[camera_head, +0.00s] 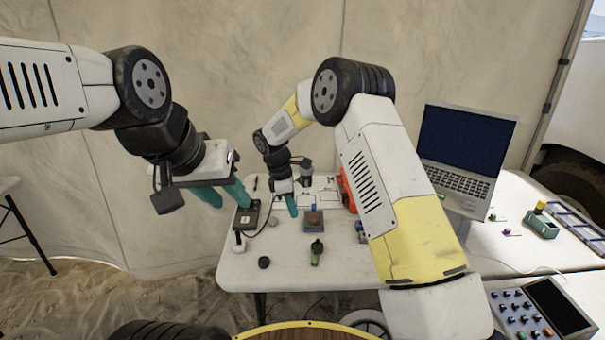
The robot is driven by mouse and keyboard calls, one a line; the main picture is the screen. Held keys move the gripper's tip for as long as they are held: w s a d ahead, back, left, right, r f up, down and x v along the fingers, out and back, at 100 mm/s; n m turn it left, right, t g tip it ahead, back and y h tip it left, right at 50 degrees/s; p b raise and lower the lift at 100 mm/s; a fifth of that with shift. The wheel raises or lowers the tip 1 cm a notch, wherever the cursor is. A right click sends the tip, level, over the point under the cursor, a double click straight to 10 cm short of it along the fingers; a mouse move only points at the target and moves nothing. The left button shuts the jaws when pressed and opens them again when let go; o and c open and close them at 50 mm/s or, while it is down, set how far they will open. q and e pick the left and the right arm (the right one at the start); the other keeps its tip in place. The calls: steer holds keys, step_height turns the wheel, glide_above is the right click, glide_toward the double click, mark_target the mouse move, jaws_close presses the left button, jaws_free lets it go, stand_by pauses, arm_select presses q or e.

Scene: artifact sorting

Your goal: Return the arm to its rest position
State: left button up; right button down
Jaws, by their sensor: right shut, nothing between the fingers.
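My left gripper (222,194) hangs at the left, near the table's left edge. Its two teal fingers are apart with nothing visible between them. My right arm reaches from the lower right, up and over to the far part of the table. My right gripper (291,205) points down above the table, its teal fingers together and empty. It is between a black device (247,217) on its left and a small dark block-like object with a brown top (314,219) on its right. The arm hides part of the table behind it.
The white table (285,272) also holds a dark round piece (264,262), a green and black object (317,252) and an orange-red item (347,190). An open laptop (465,150), a teal box (541,224) and a button panel (543,308) stand at the right. A tent wall is behind.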

steer(key=s+d+r+m+t+y, duration=0.1)
steer(key=s+d+r+m, duration=0.4)
steer(key=r, duration=0.5)
steer(key=s+d+r+m+t+y, duration=0.1)
steer(key=s+d+r+m+y, duration=0.15)
steer(key=s+d+r, duration=0.55)
steer(key=s+d+r+m+t, duration=0.1)
steer(key=s+d+r+m, duration=0.1)
steer(key=s, duration=0.4)
steer(key=s+d+r+m+t+y, duration=0.1)
steer(key=s+d+r+m, duration=0.1)
steer(key=s+m, duration=0.3)
steer(key=s+d+r+m+t, duration=0.1)
steer(key=s+d+r+m, duration=0.1)
steer(key=s, duration=0.5)
steer(key=shift+s+d+r+m+t, duration=0.3)
steer(key=shift+s+d+r+m, duration=0.1)
steer(key=shift+r+m, duration=0.55)
steer(key=shift+f, duration=0.15)
